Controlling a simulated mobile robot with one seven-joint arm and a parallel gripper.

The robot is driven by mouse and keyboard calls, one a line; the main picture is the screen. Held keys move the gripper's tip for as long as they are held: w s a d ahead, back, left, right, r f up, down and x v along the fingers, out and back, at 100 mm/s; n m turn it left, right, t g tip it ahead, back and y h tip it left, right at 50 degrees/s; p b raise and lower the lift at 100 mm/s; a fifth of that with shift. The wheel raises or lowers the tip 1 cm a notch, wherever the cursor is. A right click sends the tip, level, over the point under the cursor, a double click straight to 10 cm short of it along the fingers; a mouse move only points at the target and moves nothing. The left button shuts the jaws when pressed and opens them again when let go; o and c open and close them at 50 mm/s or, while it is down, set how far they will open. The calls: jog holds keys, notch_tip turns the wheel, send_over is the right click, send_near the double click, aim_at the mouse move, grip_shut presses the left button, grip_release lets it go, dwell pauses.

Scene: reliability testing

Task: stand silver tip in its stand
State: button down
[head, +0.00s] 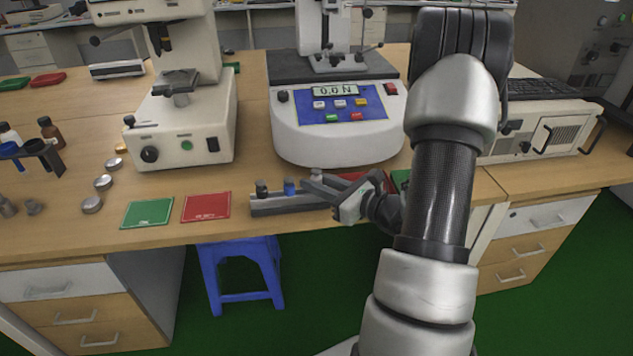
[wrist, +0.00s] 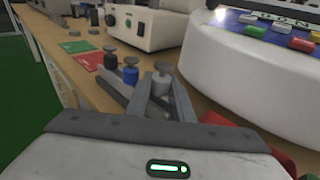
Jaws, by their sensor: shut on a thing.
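The stand (head: 272,205) is a long grey bar near the table's front edge; it also shows in the wrist view (wrist: 113,85). A black tip (head: 262,188) and a blue tip (head: 290,186) stand upright in it. The silver tip (head: 316,174) is at the stand's right end, with its grey knob (wrist: 163,67) upright between my fingertips in the wrist view. My gripper (head: 312,184) reaches in from the right and is shut on the silver tip. The fingers hide the tip's lower end, so I cannot tell whether it is seated in the stand.
The force tester (head: 335,140) with its display stands close behind the stand. A green mat (head: 147,213) and a red mat (head: 206,206) lie to the left. More red and green mats lie partly hidden behind my gripper. A white instrument (head: 185,125) stands at back left.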

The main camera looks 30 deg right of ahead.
jog(key=shift+f, duration=0.2)
jog(key=shift+f+b, duration=0.35)
jog(key=shift+b, duration=0.1)
jog(key=shift+s+f, duration=0.1)
jog(key=shift+f, duration=0.15)
